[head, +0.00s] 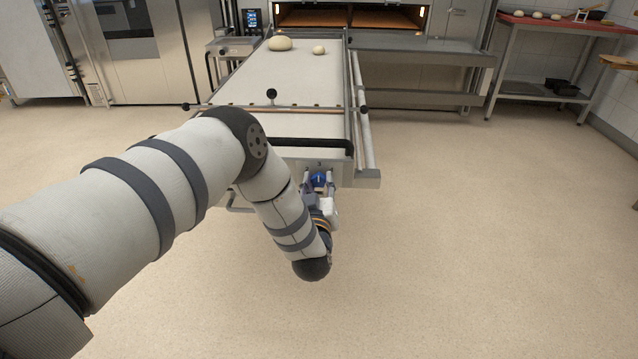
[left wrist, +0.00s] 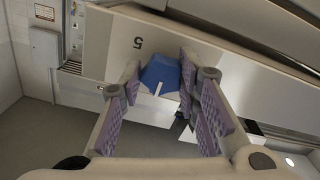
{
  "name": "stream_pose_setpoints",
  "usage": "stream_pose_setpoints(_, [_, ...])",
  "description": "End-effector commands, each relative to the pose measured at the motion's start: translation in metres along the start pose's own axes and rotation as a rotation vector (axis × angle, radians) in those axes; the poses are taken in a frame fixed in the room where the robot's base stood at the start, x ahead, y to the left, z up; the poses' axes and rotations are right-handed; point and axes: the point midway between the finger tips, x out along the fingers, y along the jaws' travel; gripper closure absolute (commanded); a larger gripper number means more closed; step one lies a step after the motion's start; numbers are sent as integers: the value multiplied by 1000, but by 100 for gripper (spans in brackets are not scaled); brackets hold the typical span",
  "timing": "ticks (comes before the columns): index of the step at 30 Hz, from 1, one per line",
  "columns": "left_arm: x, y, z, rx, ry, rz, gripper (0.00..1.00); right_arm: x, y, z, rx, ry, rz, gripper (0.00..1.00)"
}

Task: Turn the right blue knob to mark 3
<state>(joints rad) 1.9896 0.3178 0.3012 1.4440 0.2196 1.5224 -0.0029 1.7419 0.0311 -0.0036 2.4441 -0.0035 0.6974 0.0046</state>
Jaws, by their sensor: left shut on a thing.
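A blue knob (head: 318,178) with a white pointer line is on the front panel at the near end of the conveyor-like loading table. My left gripper (head: 319,184) reaches it from the front, with one finger on each side. In the left wrist view the blue knob (left wrist: 160,73) sits between the two purple-padded fingers, and the gripper is shut on it. A numeral 5 shows on the panel beside the knob; mark 3 cannot be made out. My arm hides part of the panel to the left, so no second knob can be made out. My right gripper is not in view.
The loading table (head: 245,92) carries two dough pieces (head: 280,43) (head: 319,50) at its far end, before a lit oven (head: 350,16). A black bar (head: 305,145) runs above the panel. A red-topped table (head: 565,22) stands back right. The floor at right is clear.

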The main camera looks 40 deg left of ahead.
Motion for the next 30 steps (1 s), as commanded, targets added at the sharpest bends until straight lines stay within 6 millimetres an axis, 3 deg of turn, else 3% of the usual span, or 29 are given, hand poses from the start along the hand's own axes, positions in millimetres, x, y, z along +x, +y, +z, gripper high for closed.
stream_pose_setpoints(2, [0,0,-1,-1,2,1,98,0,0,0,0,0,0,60])
stream_pose_setpoints(3, [0,0,-1,-1,2,1,63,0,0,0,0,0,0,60])
stream_pose_setpoints(5, [0,0,0,-1,1,1,50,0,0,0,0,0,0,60])
stream_pose_setpoints(16, [-8,0,1,-2,-3,0,50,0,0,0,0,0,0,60])
stream_pose_setpoints(24, [-78,0,2,-1,-6,1,50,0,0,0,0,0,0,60])
stream_pose_setpoints(30, [-113,0,0,-2,-2,1,50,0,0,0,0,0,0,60])
